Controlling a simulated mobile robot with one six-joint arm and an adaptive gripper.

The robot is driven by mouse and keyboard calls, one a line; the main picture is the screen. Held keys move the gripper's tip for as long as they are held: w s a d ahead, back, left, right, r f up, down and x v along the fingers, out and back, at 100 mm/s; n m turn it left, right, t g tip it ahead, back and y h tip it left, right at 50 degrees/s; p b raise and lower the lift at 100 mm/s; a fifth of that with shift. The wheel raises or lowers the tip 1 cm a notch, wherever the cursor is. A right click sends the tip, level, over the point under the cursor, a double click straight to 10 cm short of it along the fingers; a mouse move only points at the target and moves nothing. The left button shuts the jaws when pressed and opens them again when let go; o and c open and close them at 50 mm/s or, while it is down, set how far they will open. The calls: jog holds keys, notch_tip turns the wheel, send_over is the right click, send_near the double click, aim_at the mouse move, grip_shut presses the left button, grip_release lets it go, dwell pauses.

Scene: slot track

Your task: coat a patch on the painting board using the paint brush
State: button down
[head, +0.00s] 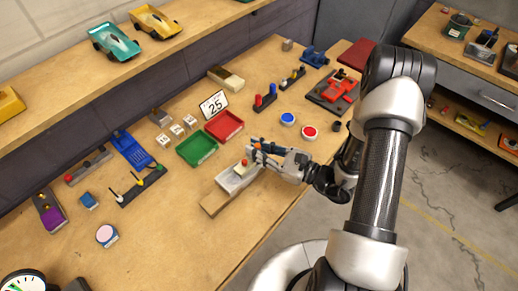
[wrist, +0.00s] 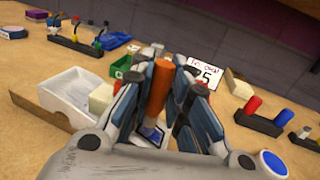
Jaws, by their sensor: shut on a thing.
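My gripper (head: 262,150) is shut on an orange-handled tool, which I take for the paint brush (wrist: 159,88). The handle stands nearly upright between the fingers in the wrist view, and its lower end is hard to make out. A small blue-and-white area (wrist: 152,131) shows below the handle, and I cannot tell whether it is paint or part of the tool. A pale tray (head: 227,182) sits on a wooden board (head: 213,203) just left of my gripper. I cannot make out a separate painting board for certain.
Green (head: 198,148) and red (head: 224,124) trays lie behind my gripper, with a "25" card (head: 214,105) beyond. Blue (head: 288,118) and red (head: 309,132) round buttons lie to the right.

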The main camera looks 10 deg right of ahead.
jog(key=shift+w+a, duration=0.5)
jog(key=shift+w, duration=0.25)
jog(key=shift+w+a, duration=0.5)
jog(key=shift+w, duration=0.2)
jog(key=shift+s+d, duration=0.55)
jog(key=shift+s, duration=0.3)
jog(key=shift+s+d, duration=0.55)
jog(key=shift+s, duration=0.3)
jog(key=shift+w+d+r+p, duration=0.15)
jog(key=shift+d+r+p, duration=0.1)
jog(key=shift+r+p, duration=0.6)
jog(key=shift+w+d+r+p, duration=0.25)
jog(key=shift+r+p, duration=0.35)
jog(key=shift+r, duration=0.45)
jog(key=shift+w+d+r+p, duration=0.1)
jog(key=shift+d+r+p, duration=0.15)
jog(key=shift+r+p, duration=0.6)
jog(key=shift+r, duration=0.15)
jog(key=r, duration=0.1)
jog(key=r+p, duration=0.1)
jog(key=p, duration=0.1)
jog(key=shift+w+d+r, duration=0.25)
jog(key=shift+d+r, duration=0.1)
jog(key=shift+r, duration=0.05)
